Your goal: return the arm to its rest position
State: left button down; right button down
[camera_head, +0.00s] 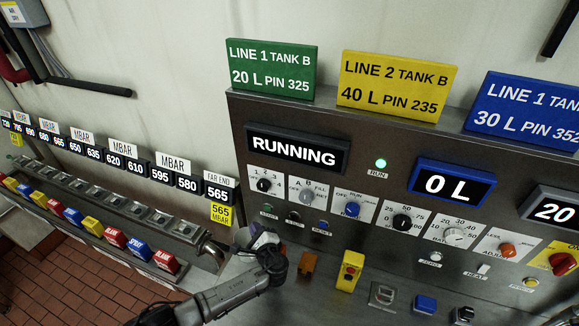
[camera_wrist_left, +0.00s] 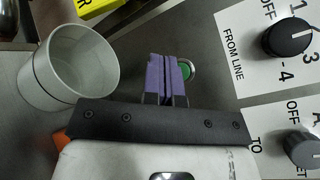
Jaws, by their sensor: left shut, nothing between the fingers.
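My left gripper (camera_head: 262,243) is at the lower left of the control panel (camera_head: 330,235), with my grey arm reaching up from the bottom of the head view. In the left wrist view its purple fingers (camera_wrist_left: 168,80) are together, with nothing seen between them. A green button (camera_wrist_left: 188,69) shows right beside the fingertips; I cannot tell whether they touch it. A white cup-like container (camera_wrist_left: 68,68) is left of the fingers in the wrist view. My right gripper is not in view.
The panel carries a lit "RUNNING" display (camera_head: 298,150), a green run lamp (camera_head: 381,163), a "0 L" display (camera_head: 453,186) and several knobs. A yellow switch box (camera_head: 350,270) stands right of the gripper. A row of red, blue and yellow labelled blocks (camera_head: 115,237) lies at left.

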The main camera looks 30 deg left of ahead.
pick_arm(q)
jog(key=n, duration=0.1)
jog(key=d+n+g+h, duration=0.1)
jog(key=n, duration=0.1)
jog(key=d+n, duration=0.1)
jog(key=n, duration=0.1)
jog(key=shift+s+d+r+h, duration=0.25)
jog(key=shift+s+h, duration=0.05)
jog(key=shift+s, duration=0.05)
jog(key=s+d+r+n+h, duration=0.2)
jog(key=d+r+n+h, duration=0.35)
jog(key=d+r, duration=0.4)
jog(key=s+d+h, duration=0.5)
jog(key=s+h, duration=0.1)
jog(key=s, duration=0.6)
jog(key=s+f+n+g, duration=0.15)
jog(key=s+f, duration=0.25)
jog(key=s, duration=0.4)
jog(key=s+f+g+h, duration=0.15)
jog(key=s+f, duration=0.25)
jog(key=s, duration=0.4)
jog(key=s+f+n+g, duration=0.1)
jog(key=s+f+g, duration=0.15)
jog(key=s, duration=0.45)
notch_tip(320, 180, up, 14)
jog(key=p, duration=1.4)
jog(key=shift+s+a+f+p, duration=0.15)
jog(key=shift+s+a+p, duration=0.05)
jog(key=shift+a+p, duration=0.15)
